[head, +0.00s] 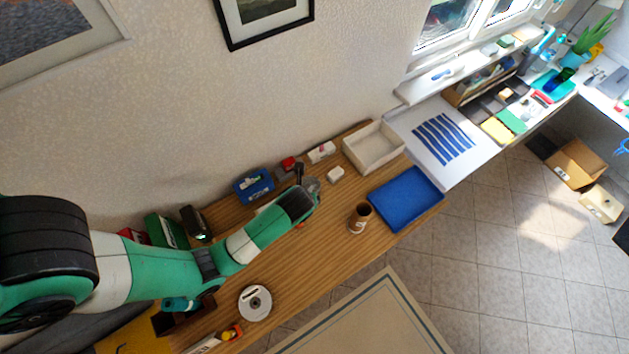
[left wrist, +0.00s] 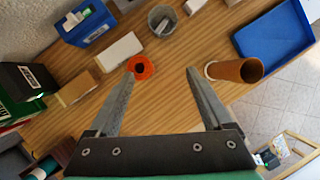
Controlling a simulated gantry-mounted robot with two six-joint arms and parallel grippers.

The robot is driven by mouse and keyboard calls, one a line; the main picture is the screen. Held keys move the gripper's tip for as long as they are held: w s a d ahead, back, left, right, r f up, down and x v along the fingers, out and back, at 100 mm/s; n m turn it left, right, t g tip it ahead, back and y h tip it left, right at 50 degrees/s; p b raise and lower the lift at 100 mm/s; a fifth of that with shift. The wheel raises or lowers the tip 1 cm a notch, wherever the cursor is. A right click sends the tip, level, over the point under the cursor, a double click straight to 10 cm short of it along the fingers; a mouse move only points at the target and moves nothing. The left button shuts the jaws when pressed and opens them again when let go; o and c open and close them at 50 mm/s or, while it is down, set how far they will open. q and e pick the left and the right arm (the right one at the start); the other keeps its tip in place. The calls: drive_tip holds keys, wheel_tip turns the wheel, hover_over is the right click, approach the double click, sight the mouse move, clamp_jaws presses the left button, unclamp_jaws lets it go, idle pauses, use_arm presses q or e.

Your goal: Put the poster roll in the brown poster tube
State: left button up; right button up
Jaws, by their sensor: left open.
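The brown poster tube (head: 360,217) stands upright on the wooden table, its open end up, near the front edge. It also shows in the left wrist view (left wrist: 236,69), to the right of my fingers and apart from them. I cannot make out the poster roll for sure. A long white object (head: 205,343) lies partly in view at the table's near end; I cannot tell what it is. My left gripper (head: 298,203) is open and empty above the table. Its spread fingers (left wrist: 160,75) point towards an orange ring (left wrist: 141,67). My right gripper is not in view.
A blue tray (head: 405,198) lies just beyond the tube, with a white bin (head: 374,148) behind. A blue box (head: 253,186), a grey cup (left wrist: 162,20) and a white block (left wrist: 119,51) stand near the gripper. A disc spindle (head: 255,303) stands nearer the front.

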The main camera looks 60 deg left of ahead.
use_arm(q)
drive_tip(key=s+a+f, duration=0.1)
drive_tip(key=a+f, duration=0.3)
drive_tip(key=f, duration=0.5)
drive_tip(key=shift+s+a+f+g, duration=0.15)
drive_tip(key=shift+s+a+g, duration=0.1)
drive_tip(key=shift+g, duration=0.15)
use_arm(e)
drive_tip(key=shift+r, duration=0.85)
use_arm(q)
drive_tip(key=shift+d, duration=0.1)
drive_tip(key=shift+c, duration=0.3)
clamp_jaws()
